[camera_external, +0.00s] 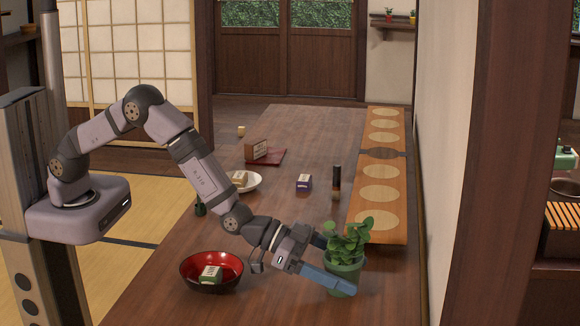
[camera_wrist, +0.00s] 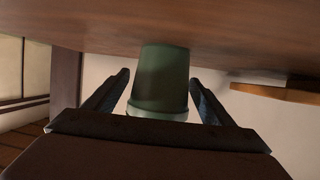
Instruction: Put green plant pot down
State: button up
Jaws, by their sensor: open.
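The green plant pot (camera_external: 345,268) with a leafy plant (camera_external: 347,236) stands upright on the wooden table at the front right, by the corner of the orange runner. My gripper (camera_external: 338,262) is open, with one blue finger on each side of the pot. In the wrist view, the pot (camera_wrist: 160,80) sits between the two dark fingers (camera_wrist: 158,98), with a gap visible on both sides. The wrist view appears upside down, with the table (camera_wrist: 70,30) at the top and the pot's base against it. The leaves do not show there.
A red bowl (camera_external: 186,276) holding a small green-and-white box (camera_external: 210,274) stands left of my gripper. Behind are a white plate (camera_external: 254,185), a purple box (camera_external: 304,182) and a dark bottle (camera_external: 336,182). The runner (camera_external: 358,237) with round mats lies along the right edge.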

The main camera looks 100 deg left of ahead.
notch_tip(320, 180, up, 7)
jog(key=shift+s, duration=0.1)
dwell(0.5)
jog(key=shift+r, duration=0.1)
jog(key=shift+s+a+r, duration=0.2)
jog(key=shift+s, duration=0.15)
jog(key=s+a+r+g+p, duration=0.2)
jog(key=s+a+g+p, duration=0.1)
jog(key=s, duration=1.2)
jog(key=s+a+r+g+y+p, duration=0.1)
jog(key=s+a+g+p, duration=0.3)
jog(key=s, duration=1.1)
jog(key=s+a+r+n+g+p, duration=0.1)
jog(key=s+a+r+g+p, duration=0.2)
jog(key=s+g+p, duration=0.4)
jog(key=s+p, duration=0.1)
jog(key=s, duration=0.8)
jog(key=shift+a+r, duration=0.35)
jog(key=shift+r, duration=0.05)
